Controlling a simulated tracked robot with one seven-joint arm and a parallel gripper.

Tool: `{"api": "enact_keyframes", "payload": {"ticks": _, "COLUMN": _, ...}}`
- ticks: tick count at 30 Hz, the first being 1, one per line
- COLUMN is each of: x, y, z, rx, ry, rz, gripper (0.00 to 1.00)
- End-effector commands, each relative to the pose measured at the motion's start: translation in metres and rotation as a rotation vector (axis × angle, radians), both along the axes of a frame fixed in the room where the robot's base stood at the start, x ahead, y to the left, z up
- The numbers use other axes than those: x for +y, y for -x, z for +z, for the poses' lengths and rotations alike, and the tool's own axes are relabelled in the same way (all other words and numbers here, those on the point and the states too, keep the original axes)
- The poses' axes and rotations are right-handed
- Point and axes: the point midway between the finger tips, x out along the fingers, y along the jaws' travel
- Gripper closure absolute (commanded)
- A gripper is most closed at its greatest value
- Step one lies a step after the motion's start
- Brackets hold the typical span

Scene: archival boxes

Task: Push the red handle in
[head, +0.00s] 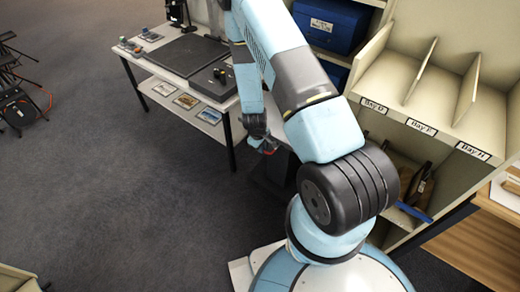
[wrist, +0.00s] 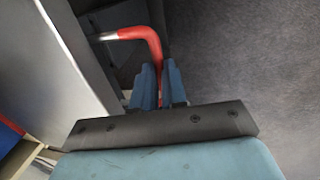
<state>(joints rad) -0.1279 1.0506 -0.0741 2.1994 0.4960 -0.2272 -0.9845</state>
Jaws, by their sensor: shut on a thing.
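The red handle (wrist: 152,38) shows in the wrist view as a bent red bar joined to a pale metal rod at its left end. My gripper (wrist: 158,82) has its two blue fingers closed around the handle's lower part. The fingers hide where that part ends. In the head view, my gripper (head: 262,147) is low beside the desk, and a small bit of red shows at it. My arm hides much of the area around it.
A desk (head: 232,118) with dark flat panels stands at the back. A shelf unit (head: 420,130) with labelled bays and blue boxes (head: 332,22) stands at the right. Cables and stands (head: 18,105) lie at the far left. The grey floor at left centre is clear.

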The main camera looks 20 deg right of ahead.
Motion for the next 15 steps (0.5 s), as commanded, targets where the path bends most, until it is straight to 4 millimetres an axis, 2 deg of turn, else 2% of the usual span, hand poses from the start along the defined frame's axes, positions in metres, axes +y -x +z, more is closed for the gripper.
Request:
{"api": "enact_keyframes", "payload": {"ticks": 1, "x": -0.009, "y": -0.006, "z": 0.000, "rx": -0.003, "ry": 0.003, "rz": -0.002, "gripper": 1.00}}
{"api": "enact_keyframes", "payload": {"ticks": 6, "x": -0.026, "y": -0.018, "z": 0.000, "rx": -0.003, "ry": 0.002, "rz": -0.001, "gripper": 1.00}}
{"api": "enact_keyframes", "payload": {"ticks": 15, "x": -0.032, "y": -0.021, "z": 0.001, "rx": -0.004, "ry": 0.004, "rz": -0.002, "gripper": 1.00}}
